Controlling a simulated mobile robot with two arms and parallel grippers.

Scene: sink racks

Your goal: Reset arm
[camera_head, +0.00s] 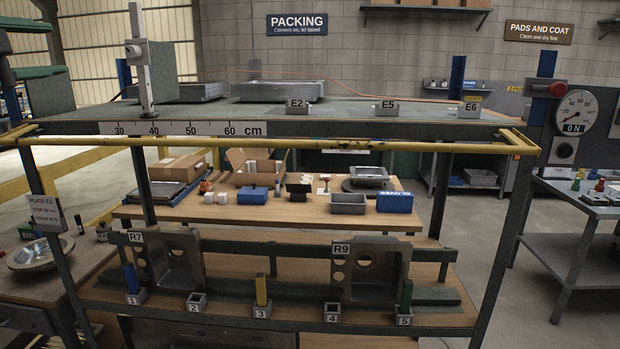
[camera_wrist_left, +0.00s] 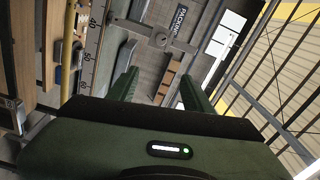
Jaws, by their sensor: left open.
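My left gripper (camera_head: 50,48) is at the upper left edge of the head view, above the left end of the rack's top shelf. Its two dark green fingers are spread apart with nothing between them. In the left wrist view the fingers (camera_wrist_left: 158,85) also stand apart, and the gap is empty. A grey post with a crossbar (camera_wrist_left: 160,38) shows beyond them, at a distance I cannot tell. My right gripper is in neither view.
The rack's top shelf (camera_head: 350,108) carries metal trays, a grey post (camera_head: 141,65) and holders E2, E5 and E6. A yellow rail (camera_head: 280,143) runs along its front. Below, metal sinks R7 (camera_head: 172,262) and R9 (camera_head: 370,268) stand behind numbered holders, some with coloured blocks.

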